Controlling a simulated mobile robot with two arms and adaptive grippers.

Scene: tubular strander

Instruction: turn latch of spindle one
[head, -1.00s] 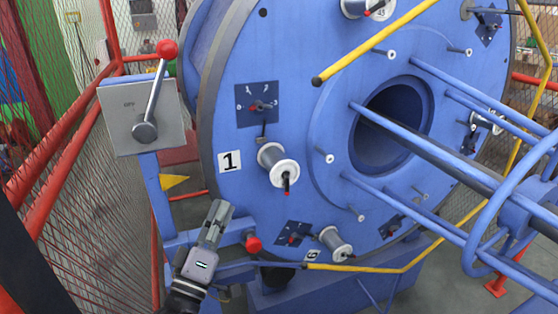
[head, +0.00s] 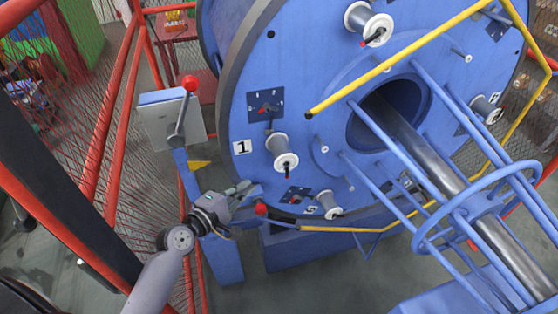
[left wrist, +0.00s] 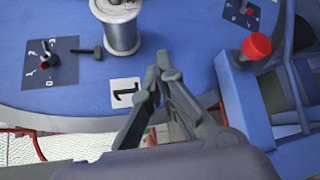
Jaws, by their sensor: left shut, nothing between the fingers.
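Spindle one carries a grey spool (head: 281,148) with a white flange on the blue disc (head: 236,122), beside the "1" label (head: 242,147). A small dark latch (head: 286,165) shows at the spool's outer end. Above it is a dark dial plate (head: 266,106) with a red-marked knob. My left gripper (head: 246,186) is below the label, apart from the spool. In the left wrist view its fingers (left wrist: 163,65) meet, shut and empty, with the spool (left wrist: 121,32) and dial plate (left wrist: 50,62) beyond; the spool's outer end is cut off. My right gripper is not in view.
A red-knobbed lever (head: 190,84) on a grey box stands left of the disc. Another red knob (head: 261,209) sits close to my left gripper. Yellow rails (head: 375,75) and blue bars cross the disc's right side. Red-framed mesh fencing stands at the left.

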